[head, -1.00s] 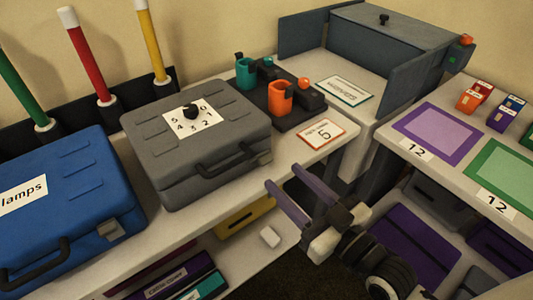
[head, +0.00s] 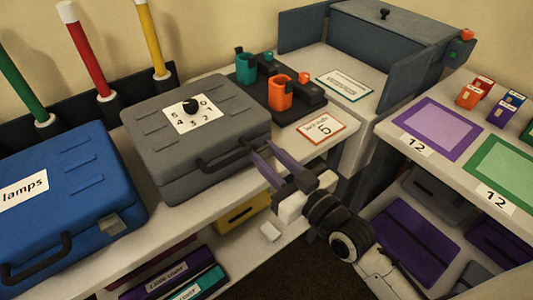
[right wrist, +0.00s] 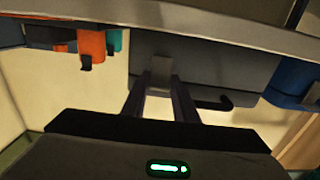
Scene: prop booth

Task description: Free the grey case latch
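The grey case (head: 150,150) lies closed on the white bench. It has a black handle (head: 220,155) on its front and a black knob (head: 190,107) on a numbered white dial on its lid. My right gripper (head: 260,149) is at the right end of the case's front, its two purple fingers pointing at it. In the right wrist view, the pale grey latch (right wrist: 159,75) shows between the open fingertips (right wrist: 160,82); I cannot tell whether they touch it. In the head view the fingers hide the latch. My left gripper is not in view.
A blue case (head: 75,200) stands left of the grey case. Teal (head: 246,70) and orange (head: 280,92) holders stand on a dark tray behind, with a card (head: 323,128) beside them. A yellow box (head: 240,214) sits below the bench.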

